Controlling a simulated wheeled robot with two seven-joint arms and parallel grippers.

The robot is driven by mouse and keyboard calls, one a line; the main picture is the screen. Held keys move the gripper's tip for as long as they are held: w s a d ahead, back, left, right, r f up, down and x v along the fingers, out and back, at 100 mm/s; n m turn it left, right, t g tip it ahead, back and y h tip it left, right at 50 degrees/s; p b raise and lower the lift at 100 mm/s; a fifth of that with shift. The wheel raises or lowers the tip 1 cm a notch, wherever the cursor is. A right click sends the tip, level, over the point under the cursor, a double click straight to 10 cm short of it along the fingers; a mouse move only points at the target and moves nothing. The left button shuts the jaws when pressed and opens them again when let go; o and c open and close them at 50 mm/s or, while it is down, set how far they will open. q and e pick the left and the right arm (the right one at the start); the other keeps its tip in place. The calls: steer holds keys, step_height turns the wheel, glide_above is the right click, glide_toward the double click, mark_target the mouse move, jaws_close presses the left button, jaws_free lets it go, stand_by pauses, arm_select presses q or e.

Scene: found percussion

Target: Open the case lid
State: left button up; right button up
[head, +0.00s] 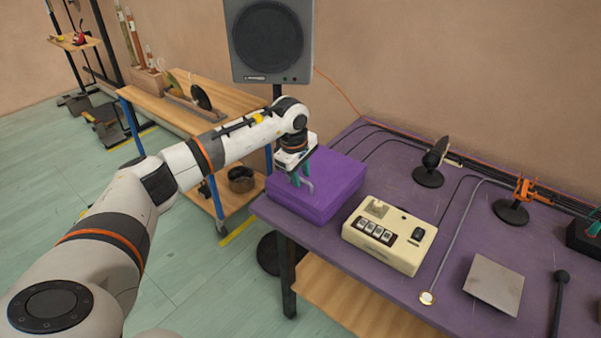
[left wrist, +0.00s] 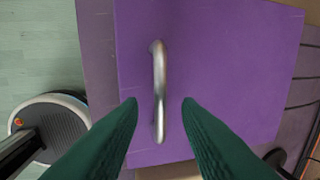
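The purple case (head: 325,186) sits shut near the left end of the purple table (head: 391,290). In the left wrist view its flat purple lid (left wrist: 230,70) fills most of the picture, with a metal bar handle (left wrist: 159,90) on it. My left gripper (head: 300,182) is at the case's handle side. In the left wrist view its two green fingers (left wrist: 160,103) are apart, one on each side of the handle's lower part, with a gap visible on both sides. My right gripper is in neither view.
A cream box with buttons (head: 391,234) stands right of the case. Further right are a metal plate (head: 494,284), a dark mallet (head: 560,300) and small stands (head: 511,210). A speaker (head: 268,40) rises behind. A wooden cart (head: 180,110) stands left, beyond a floor gap.

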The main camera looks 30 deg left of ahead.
arm_select(q)
jaws_close()
steer(key=shift+r, duration=0.1)
